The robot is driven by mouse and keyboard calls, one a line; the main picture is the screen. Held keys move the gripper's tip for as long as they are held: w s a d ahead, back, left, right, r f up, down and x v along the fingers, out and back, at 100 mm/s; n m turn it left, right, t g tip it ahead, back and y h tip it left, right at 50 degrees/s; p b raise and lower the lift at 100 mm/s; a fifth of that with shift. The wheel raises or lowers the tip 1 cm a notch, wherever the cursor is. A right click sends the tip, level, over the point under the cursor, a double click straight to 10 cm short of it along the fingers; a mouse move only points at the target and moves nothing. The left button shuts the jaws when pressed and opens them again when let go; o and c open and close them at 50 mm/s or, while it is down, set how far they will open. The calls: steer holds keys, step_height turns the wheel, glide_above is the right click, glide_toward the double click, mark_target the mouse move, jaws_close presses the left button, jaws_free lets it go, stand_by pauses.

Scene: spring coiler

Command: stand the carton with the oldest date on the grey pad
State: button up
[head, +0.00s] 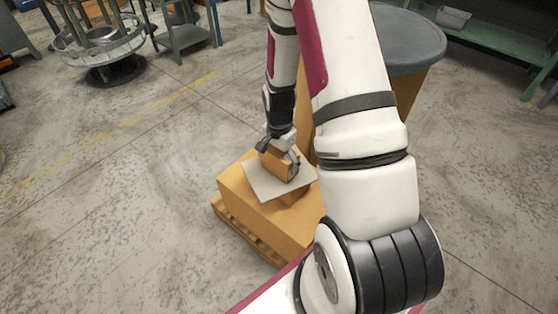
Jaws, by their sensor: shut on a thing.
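My gripper (280,150) is at the middle of the head view, shut on a small brown carton (278,164). The carton is over the grey pad (264,187), slightly tilted in the picture. I cannot tell whether its base touches the pad. The pad lies on top of a large orange-brown box (240,198). No date can be read on either carton at this size.
The large box stands on a wooden pallet (245,236). A big drum with a grey lid (408,40) stands behind my arm at the right. A wire reel stand (100,45) and green benches (185,35) are at the back.

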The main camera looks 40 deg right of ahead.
steer(key=shift+f, duration=0.1)
steer(key=o, duration=1.6)
